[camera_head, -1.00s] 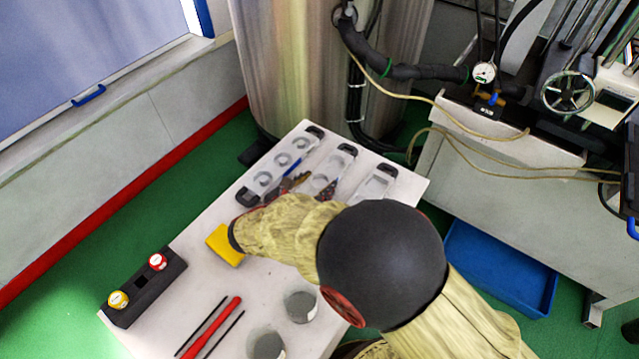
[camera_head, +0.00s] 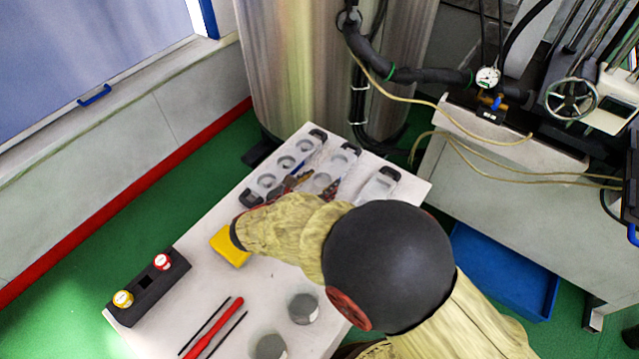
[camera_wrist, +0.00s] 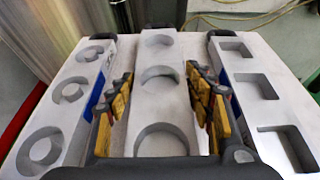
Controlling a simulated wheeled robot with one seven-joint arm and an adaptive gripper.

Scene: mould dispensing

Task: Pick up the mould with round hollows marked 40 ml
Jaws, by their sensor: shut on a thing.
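The middle mould (camera_wrist: 160,52) has round hollows in a row and lies lengthwise in the wrist view. It also shows in the head view (camera_head: 350,151), partly hidden by my arm. My gripper (camera_wrist: 160,100) has its yellow-and-black fingers on both long sides of this mould and is shut on it. In the head view my gripper (camera_head: 313,186) shows only in part. I cannot read a 40 ml marking, nor tell whether the mould is clear of the table.
A mould with ring-shaped hollows (camera_wrist: 55,118) lies close on the left. A mould with square hollows (camera_wrist: 262,103) lies close on the right. The white table (camera_head: 215,285) also bears a black holder (camera_head: 135,300), red tool (camera_head: 215,325) and two grey round pieces (camera_head: 303,308).

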